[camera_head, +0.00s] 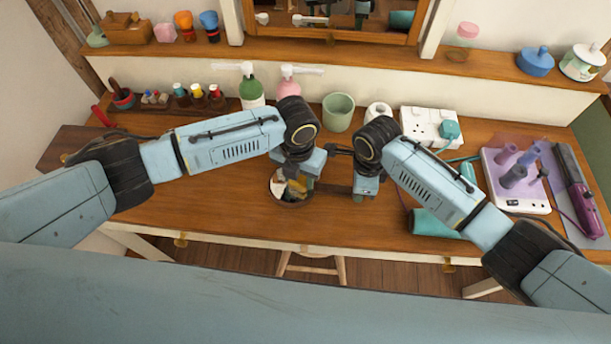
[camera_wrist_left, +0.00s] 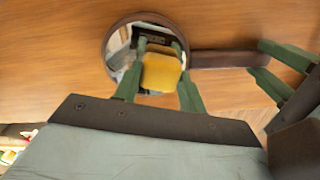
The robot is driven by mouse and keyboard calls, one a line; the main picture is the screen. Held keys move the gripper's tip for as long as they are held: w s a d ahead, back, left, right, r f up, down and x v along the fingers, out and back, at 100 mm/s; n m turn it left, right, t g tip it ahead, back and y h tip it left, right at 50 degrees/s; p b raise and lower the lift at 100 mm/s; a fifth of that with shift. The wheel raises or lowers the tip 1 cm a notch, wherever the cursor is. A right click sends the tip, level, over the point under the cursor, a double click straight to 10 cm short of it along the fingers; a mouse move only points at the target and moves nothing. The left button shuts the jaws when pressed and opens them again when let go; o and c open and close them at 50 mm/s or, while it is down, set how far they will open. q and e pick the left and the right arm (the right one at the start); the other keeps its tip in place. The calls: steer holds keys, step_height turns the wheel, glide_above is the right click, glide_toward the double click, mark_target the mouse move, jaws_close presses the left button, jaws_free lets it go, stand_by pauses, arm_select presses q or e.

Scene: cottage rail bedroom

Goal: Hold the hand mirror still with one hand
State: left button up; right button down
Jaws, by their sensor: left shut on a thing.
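The round, dark-rimmed hand mirror (camera_head: 291,203) is at the middle of the table, below my left gripper. In the left wrist view the mirror (camera_wrist_left: 111,50) shows its handle (camera_wrist_left: 225,59) pointing right. My left gripper (camera_wrist_left: 160,85) is shut on a yellow block (camera_wrist_left: 162,72), which is over the mirror's face; whether it touches the glass is unclear. My right gripper (camera_wrist_left: 258,58) has its green fingertips on either side of the handle's far end. I cannot tell whether they press on it. In the head view my right gripper is mostly hidden by its wrist.
Behind are a green bottle (camera_head: 251,92), a green cup (camera_head: 338,112) and a white power strip (camera_head: 430,126). A teal cylinder (camera_head: 432,223) lies right of my right gripper. A white tray (camera_head: 517,180) is farther right. The table left of the mirror is clear.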

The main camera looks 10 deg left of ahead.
arm_select(q)
steer(key=shift+w+a, duration=0.15)
steer(key=shift+a, duration=1.1)
steer(key=shift+w+a, duration=0.1)
steer(key=shift+a, duration=1.1)
steer(key=shift+r, duration=2.95)
step_height(320, 180, up, 3)
glide_above(280, 181)
steer(key=shift+s+f, duration=0.2)
steer(key=shift+f, duration=1.65)
steer(key=shift+s+f, duration=0.15)
steer(key=shift+f, duration=1.65)
